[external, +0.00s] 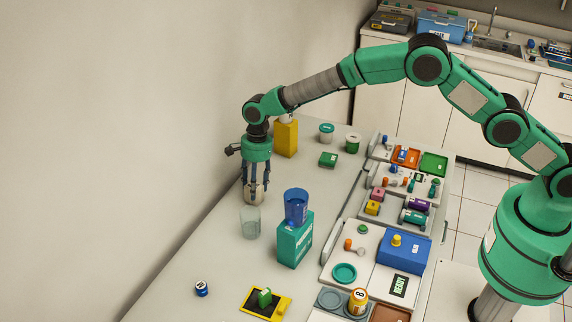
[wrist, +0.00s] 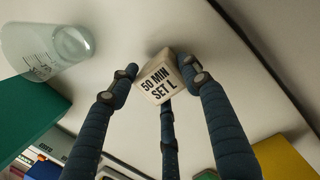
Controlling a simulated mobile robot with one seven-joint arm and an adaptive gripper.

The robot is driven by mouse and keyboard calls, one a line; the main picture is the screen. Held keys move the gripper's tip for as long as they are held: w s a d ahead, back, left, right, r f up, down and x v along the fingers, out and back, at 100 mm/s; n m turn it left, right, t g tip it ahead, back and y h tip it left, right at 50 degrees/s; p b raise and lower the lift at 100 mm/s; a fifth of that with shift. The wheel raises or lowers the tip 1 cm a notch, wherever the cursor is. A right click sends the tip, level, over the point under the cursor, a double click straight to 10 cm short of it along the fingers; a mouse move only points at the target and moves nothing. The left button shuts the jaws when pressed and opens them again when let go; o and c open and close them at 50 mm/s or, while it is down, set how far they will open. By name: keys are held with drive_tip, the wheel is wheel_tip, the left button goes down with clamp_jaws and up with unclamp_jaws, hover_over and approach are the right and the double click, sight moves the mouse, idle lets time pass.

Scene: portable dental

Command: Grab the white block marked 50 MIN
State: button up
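The white block (wrist: 160,80) reads "50 MIN SET L" in the wrist view and sits between my fingertips. My gripper (wrist: 162,80) has three dark blue fingers closed in around it, with fingertips against its left and right sides and the third finger below it in the picture. In the external view, my gripper (external: 254,186) points down near the wall with the pale block (external: 254,195) at its tips, partly hidden by the fingers. I cannot tell whether the block touches the table.
A clear beaker (external: 250,223) stands close by, also in the wrist view (wrist: 45,48). A teal box (external: 294,240) with a blue cup (external: 296,206) on top is to the right. A yellow box (external: 286,139) stands behind my gripper.

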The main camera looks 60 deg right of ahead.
drive_tip(key=shift+c, duration=0.6)
drive_tip(key=shift+r, duration=0.1)
drive_tip(key=shift+r, duration=0.5)
wheel_tip(320, 180, up, 3)
drive_tip(key=shift+f+p, duration=0.1)
drive_tip(key=shift+p, duration=0.65)
drive_tip(key=s+d+r+p, duration=0.1)
drive_tip(key=s+d+p, duration=0.1)
drive_tip(key=s, duration=1.3)
drive_tip(key=shift+s+d, duration=0.35)
drive_tip(key=shift+d, duration=0.25)
